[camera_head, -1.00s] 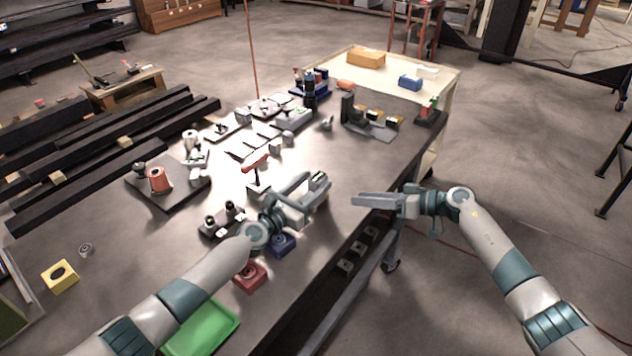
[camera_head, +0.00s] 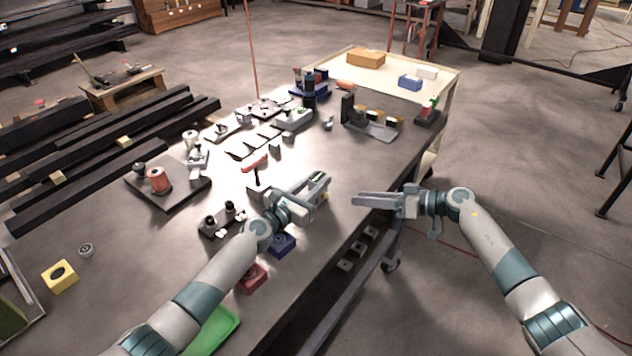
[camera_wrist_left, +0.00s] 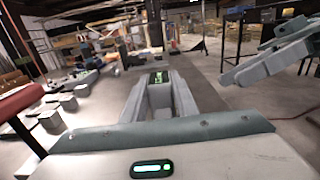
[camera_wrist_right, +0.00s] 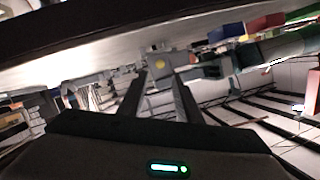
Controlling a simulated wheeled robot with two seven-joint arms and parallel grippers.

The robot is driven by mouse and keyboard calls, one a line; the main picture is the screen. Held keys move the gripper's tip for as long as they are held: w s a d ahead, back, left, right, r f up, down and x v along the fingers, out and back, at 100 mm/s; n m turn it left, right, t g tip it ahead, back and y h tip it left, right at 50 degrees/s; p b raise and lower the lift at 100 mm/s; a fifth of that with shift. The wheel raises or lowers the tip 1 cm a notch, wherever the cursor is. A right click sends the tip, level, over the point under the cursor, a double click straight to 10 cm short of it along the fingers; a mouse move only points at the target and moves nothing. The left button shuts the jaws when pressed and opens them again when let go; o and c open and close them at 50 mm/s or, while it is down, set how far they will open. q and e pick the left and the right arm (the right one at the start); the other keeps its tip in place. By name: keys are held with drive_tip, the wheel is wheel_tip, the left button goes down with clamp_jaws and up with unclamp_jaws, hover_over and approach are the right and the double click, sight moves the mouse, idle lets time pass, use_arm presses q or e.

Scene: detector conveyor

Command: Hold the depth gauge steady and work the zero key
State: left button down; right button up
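My left gripper (camera_head: 318,187) is above the table's right edge, with its fingers on either side of a grey depth gauge. The gauge's small green-lit display (camera_wrist_left: 158,77) shows between the fingertips in the left wrist view. A small yellow spot, apparently the zero key (camera_head: 323,197), shows on the gauge's side; it also shows in the right wrist view (camera_wrist_right: 161,62). My right gripper (camera_head: 360,200) is just right of the gauge, pointing left at it and apart from it. Its fingers (camera_wrist_right: 160,75) have an empty gap between them in the right wrist view.
The dark table (camera_head: 330,160) holds several fixtures. A red-handled clamp (camera_head: 256,165) stands left of my left gripper. Blue (camera_head: 282,243) and red (camera_head: 252,278) blocks lie below my left wrist. A cream cart (camera_head: 440,80) stands behind.

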clamp_jaws()
idle(1.6)
